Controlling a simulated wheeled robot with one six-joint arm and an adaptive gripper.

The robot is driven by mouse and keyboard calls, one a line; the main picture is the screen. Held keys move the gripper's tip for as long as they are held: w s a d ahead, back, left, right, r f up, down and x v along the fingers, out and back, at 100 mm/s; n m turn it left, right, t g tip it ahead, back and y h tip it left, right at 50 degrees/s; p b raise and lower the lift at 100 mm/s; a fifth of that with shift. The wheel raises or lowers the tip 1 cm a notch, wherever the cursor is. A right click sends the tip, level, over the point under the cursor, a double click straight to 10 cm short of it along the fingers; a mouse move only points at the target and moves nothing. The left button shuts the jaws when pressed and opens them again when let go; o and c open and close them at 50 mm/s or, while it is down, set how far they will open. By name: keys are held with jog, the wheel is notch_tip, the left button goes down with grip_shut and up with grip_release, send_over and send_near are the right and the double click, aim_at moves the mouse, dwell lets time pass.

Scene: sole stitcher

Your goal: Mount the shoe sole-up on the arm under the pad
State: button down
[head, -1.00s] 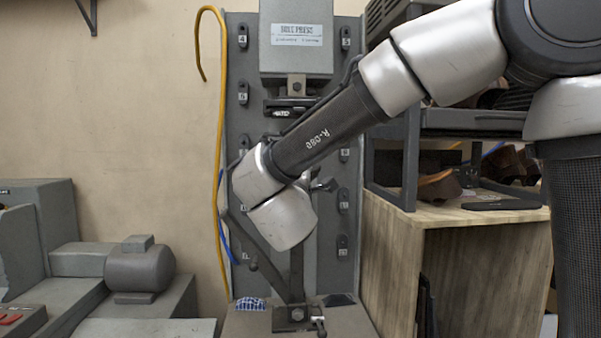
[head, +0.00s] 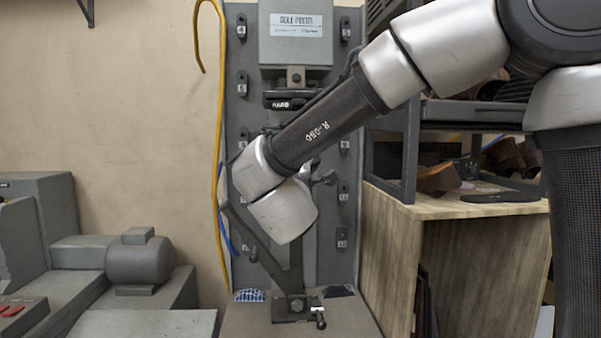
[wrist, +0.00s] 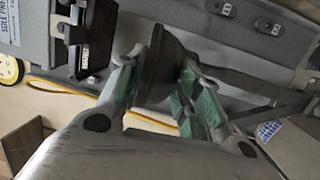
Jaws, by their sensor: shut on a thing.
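The sole press stands upright in the head view, with its black pad (head: 290,100) below the grey head block. Below it, the press's grey slanted arm (head: 262,248) rises from a bolted foot; my wrist partly covers this region. In the wrist view my gripper (wrist: 160,88) has green-lined fingers closed on a dark, rounded thing, seemingly the shoe (wrist: 166,62). Only part of it shows, so its sole direction is unclear. The black pad also shows in the wrist view (wrist: 86,42), left of the held shoe and apart from it. In the head view my gripper and the shoe are hidden.
A yellow hose (head: 221,120) hangs left of the press. A wooden cabinet (head: 480,270) with a grey rack (head: 409,150) and brown shoes (head: 438,179) stands right. Grey machinery with a motor (head: 138,260) stands left. A blue-and-white patterned piece (head: 249,295) lies by the foot.

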jog(key=shift+f, duration=1)
jog(key=shift+f, duration=0.9)
dwell(1.1)
jog(key=c, duration=0.9)
grip_release()
jog(key=shift+s, duration=0.1)
